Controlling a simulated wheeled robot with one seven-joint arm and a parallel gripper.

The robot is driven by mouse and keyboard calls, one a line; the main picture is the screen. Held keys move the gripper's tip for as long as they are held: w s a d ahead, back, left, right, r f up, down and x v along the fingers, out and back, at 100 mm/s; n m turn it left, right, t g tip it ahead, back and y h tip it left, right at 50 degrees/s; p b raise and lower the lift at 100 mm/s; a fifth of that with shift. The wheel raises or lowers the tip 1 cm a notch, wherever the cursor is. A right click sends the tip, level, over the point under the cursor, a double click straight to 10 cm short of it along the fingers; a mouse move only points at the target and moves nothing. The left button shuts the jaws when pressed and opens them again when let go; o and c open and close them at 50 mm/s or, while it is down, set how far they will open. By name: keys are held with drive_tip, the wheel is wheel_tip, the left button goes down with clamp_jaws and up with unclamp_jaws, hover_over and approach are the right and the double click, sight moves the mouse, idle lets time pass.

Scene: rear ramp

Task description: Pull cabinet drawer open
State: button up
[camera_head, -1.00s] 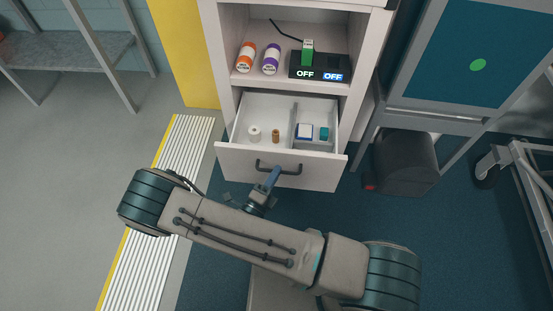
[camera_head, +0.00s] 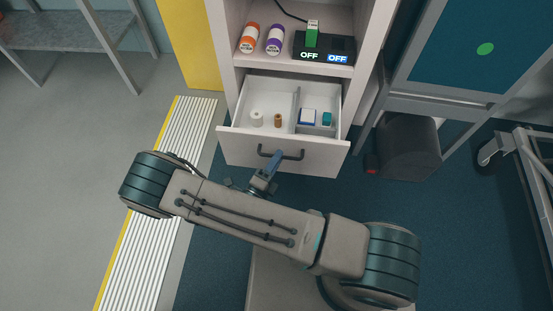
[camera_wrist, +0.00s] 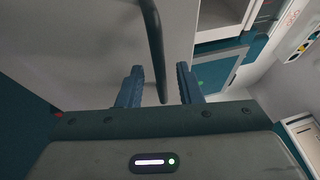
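The white cabinet drawer (camera_head: 240,147) is pulled partway out, and its inside shows from above. Its dark bar handle (camera_head: 295,156) is on the front panel and also shows in the wrist view (camera_wrist: 154,40). My gripper (camera_head: 272,162) is at the left part of the handle. In the wrist view, my two blue fingers (camera_wrist: 160,86) stand apart with the bar between them. Gaps show on both sides of the bar, so the fingers are not closed on it. The exact contact is hidden in the head view.
The drawer holds a white roll (camera_head: 256,119), a brown bottle (camera_head: 278,120), a blue-white box (camera_head: 307,117) and a teal item (camera_head: 327,119). Above, a shelf holds orange (camera_head: 250,39) and purple (camera_head: 275,39) bottles. A dark bin (camera_head: 410,150) stands right; floor to the left is clear.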

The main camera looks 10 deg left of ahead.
drive_tip(key=p+v, duration=0.1)
drive_tip(key=v, duration=1.2)
drive_tip(key=shift+s, duration=0.3)
drive_tip(key=shift+a, duration=0.1)
drive_tip(key=w+d+r+m+g+h+p, duration=0.1)
drive_tip(key=w+d+r+m+g+p, duration=0.25)
drive_tip(key=r+m+g, duration=0.4)
drive_tip(key=w+d+r+m+g+h+p, duration=0.15)
drive_tip(key=d+r+m+g+p, duration=0.3)
drive_tip(key=r+m, duration=0.65)
drive_tip(key=w+d+r+m+g+h+p, duration=0.1)
drive_tip(key=w+d+r+m+g+p, duration=0.35)
drive_tip(key=r, duration=0.75)
drive_tip(key=s+d+r+m+y+p, duration=0.1)
drive_tip(key=d+r+m+y+p, duration=0.2)
drive_tip(key=r+m, duration=0.5)
drive_tip(key=s+d+r+m+y+p, duration=0.2)
drive_tip(key=d+r+m+y+p, duration=0.2)
drive_tip(key=r+m, duration=0.5)
drive_tip(key=s+d+r+m+t+y+p, duration=0.1)
drive_tip(key=d+r+m+y+p, duration=0.3)
drive_tip(key=r+m, duration=0.4)
wheel_tip(320, 180, up, 2)
drive_tip(key=shift+s+d+r+y, duration=0.1)
drive_tip(key=shift+s+d+y, duration=0.25)
drive_tip(key=shift+d, duration=0.65)
